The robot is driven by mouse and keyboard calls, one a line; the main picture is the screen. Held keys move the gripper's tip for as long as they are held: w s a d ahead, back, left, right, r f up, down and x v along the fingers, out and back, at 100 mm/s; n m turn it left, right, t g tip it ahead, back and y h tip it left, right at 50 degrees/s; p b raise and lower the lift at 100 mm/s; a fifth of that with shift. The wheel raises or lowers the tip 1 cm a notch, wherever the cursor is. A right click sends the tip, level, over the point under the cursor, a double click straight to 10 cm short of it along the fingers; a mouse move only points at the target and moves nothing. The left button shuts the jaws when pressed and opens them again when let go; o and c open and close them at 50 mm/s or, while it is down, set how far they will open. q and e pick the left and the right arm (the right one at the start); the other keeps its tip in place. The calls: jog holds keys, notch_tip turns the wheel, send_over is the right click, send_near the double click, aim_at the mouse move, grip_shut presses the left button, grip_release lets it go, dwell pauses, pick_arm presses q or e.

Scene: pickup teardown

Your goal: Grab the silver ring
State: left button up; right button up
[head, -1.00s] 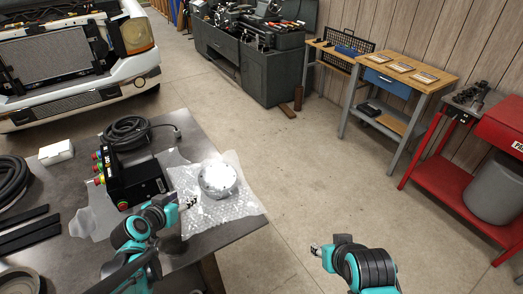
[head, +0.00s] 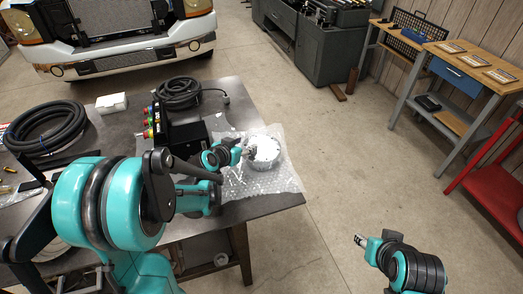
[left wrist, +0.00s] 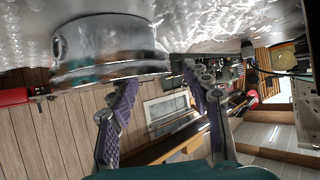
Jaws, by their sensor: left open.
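The silver ring (head: 264,153) is a thick, shiny round piece lying on a sheet of bubble wrap (head: 232,190) on the dark metal table (head: 275,204). In the left wrist view the ring (left wrist: 110,48) fills the upper left, its smooth curved side and lower flange showing. My left gripper (head: 247,152) is at the ring's left side in the head view. In the left wrist view its two purple-padded fingers (left wrist: 160,80) are apart with nothing between them, the tips close to the ring's edge. Whether they touch it is unclear. My right gripper (head: 361,240) is over the floor, away from the table.
A black control box (head: 188,138) with coloured buttons stands left of the ring. A coiled black cable (head: 178,92), a black hose (head: 45,128) and a white box (head: 111,103) lie on the table. Floor right of the table is clear.

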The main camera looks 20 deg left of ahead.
pick_arm(q)
jog(key=shift+s, duration=0.1)
grip_shut()
jog(key=shift+r, duration=0.15)
